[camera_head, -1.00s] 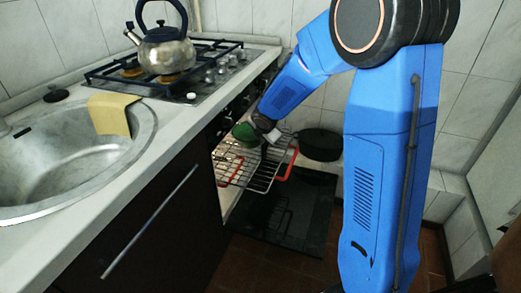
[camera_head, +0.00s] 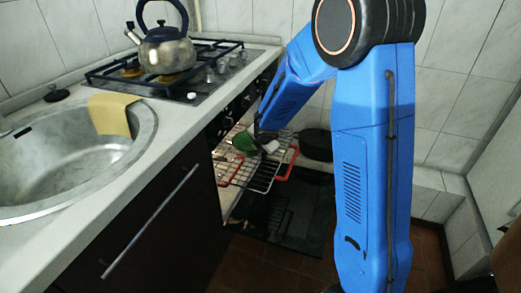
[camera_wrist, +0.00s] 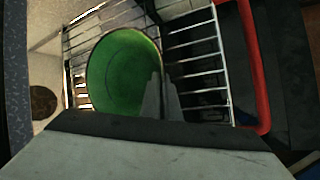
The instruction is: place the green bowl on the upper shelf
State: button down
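The green bowl (camera_head: 243,141) is at the oven opening, over the wire upper shelf (camera_head: 262,182) with red edge parts. In the wrist view the bowl (camera_wrist: 118,72) shows its open inside, with the shelf's wires (camera_wrist: 197,62) beneath and around it. My gripper (camera_wrist: 162,97) is closed on the bowl's right wall, one finger inside and one outside. In the head view my gripper (camera_head: 262,143) is at the bowl's right side. I cannot tell whether the bowl's base touches the wires.
The dark oven door (camera_head: 283,215) hangs open below the shelf. A black pan (camera_head: 317,144) is right of the shelf. The counter with the sink (camera_head: 70,165) and the stove with a kettle (camera_head: 166,52) stand left and above. A red bar (camera_wrist: 254,65) edges the shelf.

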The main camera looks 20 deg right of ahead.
jog(key=shift+f, duration=0.1)
jog(key=c, duration=2)
grip_release()
jog(key=s+d+r+m, duration=0.2)
jog(key=s+r+m, duration=0.1)
jog(key=s+r, duration=0.45)
jog(key=s+d+r+m, duration=0.2)
jog(key=s+r+m, duration=0.1)
jog(key=s+r, duration=0.5)
jog(key=s+r+m, duration=0.1)
jog(key=s+m, duration=0.5)
jog(key=s, duration=0.3)
jog(key=s+d+r+m+g, duration=0.1)
jog(key=s+r+m, duration=0.1)
jog(key=s+m, duration=0.4)
jog(key=s+d+r+m+g, duration=0.1)
jog(key=s+m, duration=0.5)
jog(key=s, duration=0.8)
jog(key=shift+r+y, duration=0.4)
jog(key=shift+r, duration=0.1)
